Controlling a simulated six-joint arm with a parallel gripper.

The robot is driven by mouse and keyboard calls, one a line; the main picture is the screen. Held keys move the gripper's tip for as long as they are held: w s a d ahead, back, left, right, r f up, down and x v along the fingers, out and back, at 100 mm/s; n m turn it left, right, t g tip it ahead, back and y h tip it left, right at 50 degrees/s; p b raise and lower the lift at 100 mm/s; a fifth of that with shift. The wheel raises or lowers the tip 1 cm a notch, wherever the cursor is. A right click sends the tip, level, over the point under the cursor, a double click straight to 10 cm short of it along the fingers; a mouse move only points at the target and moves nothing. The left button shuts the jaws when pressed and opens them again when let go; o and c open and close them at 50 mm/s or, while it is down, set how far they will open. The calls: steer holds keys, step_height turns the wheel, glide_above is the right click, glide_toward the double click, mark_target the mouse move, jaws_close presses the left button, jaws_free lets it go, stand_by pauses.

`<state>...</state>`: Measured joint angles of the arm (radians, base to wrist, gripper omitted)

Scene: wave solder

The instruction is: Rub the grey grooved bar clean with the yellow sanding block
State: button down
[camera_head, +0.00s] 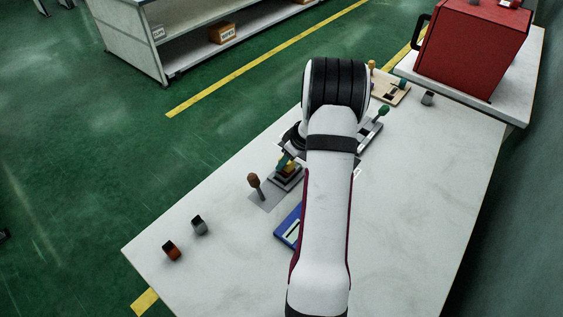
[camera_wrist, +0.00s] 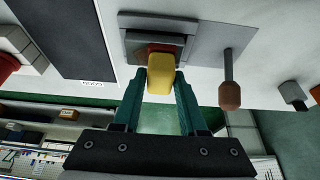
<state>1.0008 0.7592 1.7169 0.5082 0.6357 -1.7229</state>
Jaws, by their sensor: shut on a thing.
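The yellow sanding block (camera_wrist: 160,76) is between the fingers of my gripper (camera_wrist: 160,95), which is shut on it. In the head view the block (camera_head: 287,167) shows as a small yellow patch beside my green fingers. A reddish-brown layer shows at the block's far end in the wrist view. That end is at a grey stepped piece (camera_wrist: 141,47), which appears to be the grooved bar, on a grey plate (camera_wrist: 215,40). I cannot tell whether they touch. The grooves are not clear, and my arm hides part of this area in the head view.
A brown-knobbed post (camera_head: 254,182) stands on the plate close to my gripper. A blue tray (camera_head: 287,227) lies partly under my arm. Two small cups, grey (camera_head: 199,225) and orange-brown (camera_head: 171,250), stand at the left. A red machine (camera_head: 472,45) is at the back right. The table's right side is clear.

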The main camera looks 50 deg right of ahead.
steer(key=shift+d, duration=2.25)
steer(key=shift+a, duration=3.55)
steer(key=shift+a+r, duration=0.1)
steer(key=shift+a, duration=0.1)
step_height(320, 180, up, 8)
steer(key=shift+d, duration=0.1)
